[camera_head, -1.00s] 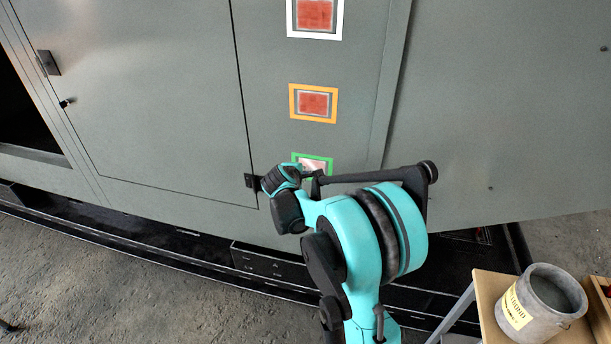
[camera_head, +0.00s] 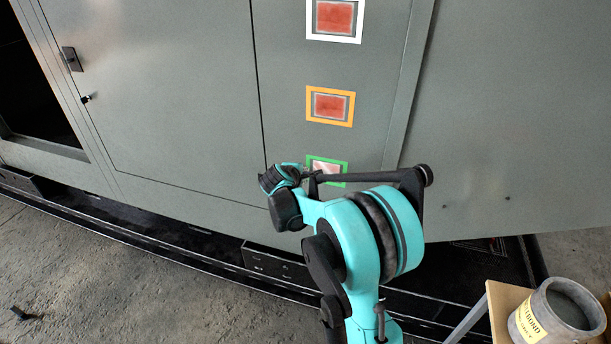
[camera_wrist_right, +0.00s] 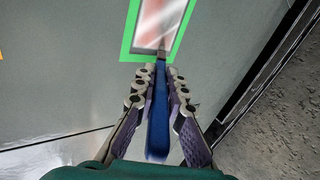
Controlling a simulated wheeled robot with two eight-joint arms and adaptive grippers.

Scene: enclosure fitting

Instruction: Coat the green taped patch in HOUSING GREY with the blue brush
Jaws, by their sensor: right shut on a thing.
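The green taped patch (camera_head: 327,167) is the lowest of the taped squares on the grey cabinet, partly hidden by my right arm. In the right wrist view, the green tape (camera_wrist_right: 127,38) frames a pale, glossy area with pinkish-red showing through. My right gripper (camera_wrist_right: 158,80) is shut on the blue brush (camera_wrist_right: 157,118), whose handle runs up between the fingers towards the patch's lower edge. The brush's tip is at or just over the patch; I cannot tell whether it touches. In the head view my right arm hides most of the gripper. My left gripper is not in view.
An orange-taped red patch (camera_head: 330,106) and a white-taped red patch (camera_head: 334,18) are above. A grey pail (camera_head: 563,318) with a yellow label stands on a wooden stand (camera_head: 503,303) at lower right.

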